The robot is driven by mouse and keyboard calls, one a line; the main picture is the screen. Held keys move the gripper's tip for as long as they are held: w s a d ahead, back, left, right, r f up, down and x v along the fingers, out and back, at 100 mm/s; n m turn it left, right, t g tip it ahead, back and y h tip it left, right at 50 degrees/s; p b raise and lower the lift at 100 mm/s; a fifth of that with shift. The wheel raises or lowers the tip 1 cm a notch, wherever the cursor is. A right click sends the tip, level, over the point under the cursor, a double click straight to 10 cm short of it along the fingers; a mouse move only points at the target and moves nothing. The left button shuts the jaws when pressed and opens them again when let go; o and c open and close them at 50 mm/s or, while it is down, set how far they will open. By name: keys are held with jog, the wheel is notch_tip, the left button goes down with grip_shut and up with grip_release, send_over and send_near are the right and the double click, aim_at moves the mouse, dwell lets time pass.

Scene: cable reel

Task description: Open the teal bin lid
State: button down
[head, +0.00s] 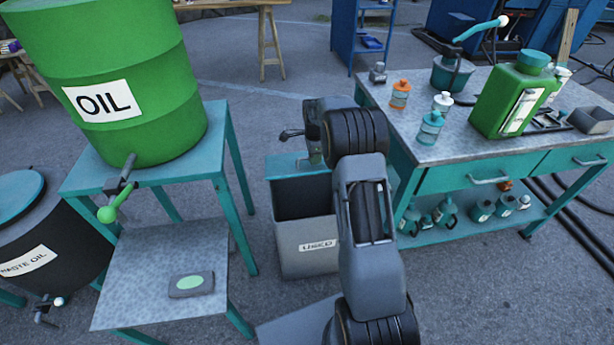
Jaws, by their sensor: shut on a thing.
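The grey bin (308,258) with a "USED" label stands on the floor in the middle of the head view. Its teal lid (286,166) shows as a panel at the back of the bin's top. A dark gap lies between the lid and the light front wall, so the lid looks raised. My gripper (315,158) is at the lid's top edge, shut on the lid. The exact grip point is small and partly hidden. My arm covers the bin's right side and part of the lid.
A teal stand (233,185) with a green oil drum (115,80) is at left, its tap sticking out in front. A teal workbench (440,142) with bottles and a green canister (511,100) is close at right. Floor shows between the stand and the bin.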

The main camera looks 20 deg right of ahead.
jog(key=shift+w+d+r+p, duration=0.15)
jog(key=shift+w+r+p, duration=0.5)
jog(key=shift+r+p, duration=0.1)
jog(key=shift+w+d+r+p, duration=0.1)
jog(key=shift+w+r+p, duration=0.5)
jog(key=shift+r+p, duration=0.15)
jog(key=w+d+r+p, duration=0.1)
jog(key=w+r+p, duration=0.5)
jog(key=p, duration=0.5)
jog(key=shift+w+d, duration=0.3)
jog(key=shift+w, duration=0.8)
jog(key=shift+f+p, duration=0.1)
jog(key=shift+p, duration=0.2)
grip_release()
notch_tip(320, 180, up, 7)
jog(key=p, duration=0.5)
